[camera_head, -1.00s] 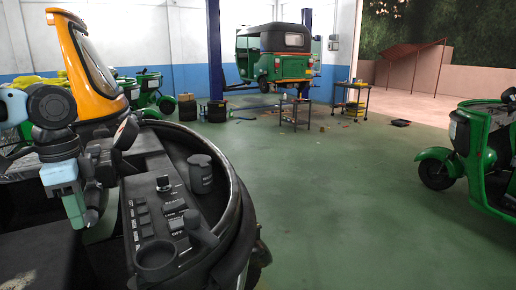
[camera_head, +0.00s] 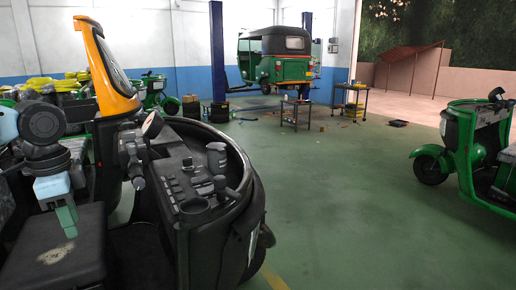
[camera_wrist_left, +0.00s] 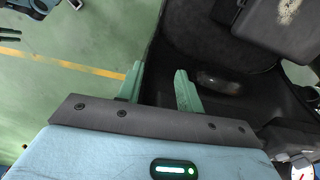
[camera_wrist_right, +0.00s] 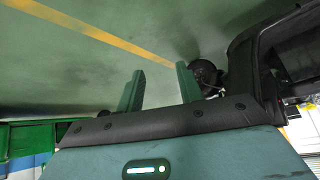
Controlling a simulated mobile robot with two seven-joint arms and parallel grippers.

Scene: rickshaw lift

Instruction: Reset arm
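My left gripper (camera_head: 67,220) is at the left of the head view, pointing down beside the dark dashboard panel (camera_head: 182,190) and in front of the black seat (camera_head: 55,262). Its green fingers also show in the left wrist view (camera_wrist_left: 160,82); they are apart and empty, over the edge of the dark vehicle floor. My right gripper is outside the head view. In the right wrist view its fingers (camera_wrist_right: 158,76) are apart and empty, with green floor and a dark wheel (camera_wrist_right: 204,76) beyond them.
The panel carries knobs and a lever (camera_head: 217,158), below an orange-framed windscreen (camera_head: 115,85). A green rickshaw (camera_head: 274,65) is raised by blue lift posts (camera_head: 217,60) at the back. Another green vehicle (camera_head: 465,150) stands at right.

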